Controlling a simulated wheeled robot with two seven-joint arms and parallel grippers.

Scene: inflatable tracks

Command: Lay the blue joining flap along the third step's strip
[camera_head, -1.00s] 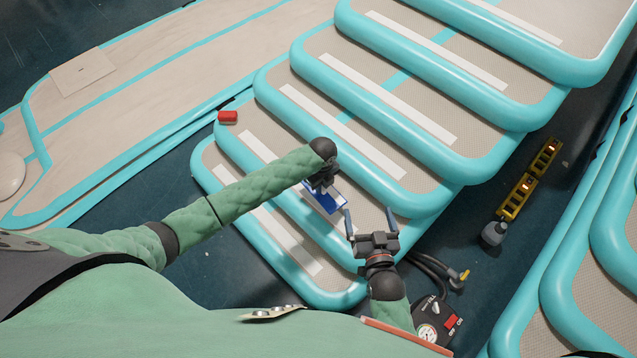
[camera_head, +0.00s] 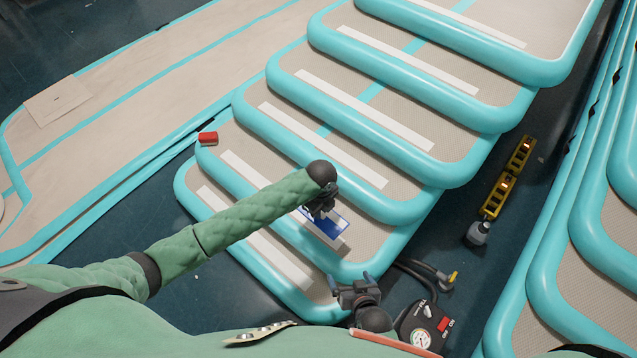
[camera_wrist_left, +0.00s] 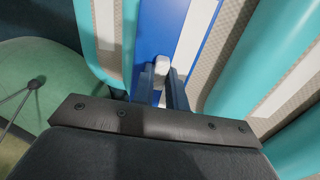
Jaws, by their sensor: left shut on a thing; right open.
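The blue joining flap (camera_head: 332,222), blue with a white band, lies over the lower right part of the second strip up from the bottom of the stepped track. My left gripper (camera_head: 322,207) is above its upper end, shut on it. In the left wrist view, the fingers (camera_wrist_left: 164,88) close about a small white piece (camera_wrist_left: 163,66) on the blue flap (camera_wrist_left: 160,25). I cannot tell whether the flap is flat on the step. The third strip up from the bottom (camera_head: 320,145) is bare. My right gripper (camera_head: 352,282) is open and empty near the bottom step's right end.
A red block (camera_head: 208,138) sits at the steps' left edge. A pump with a gauge (camera_head: 420,328) and hoses is beside my right gripper.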

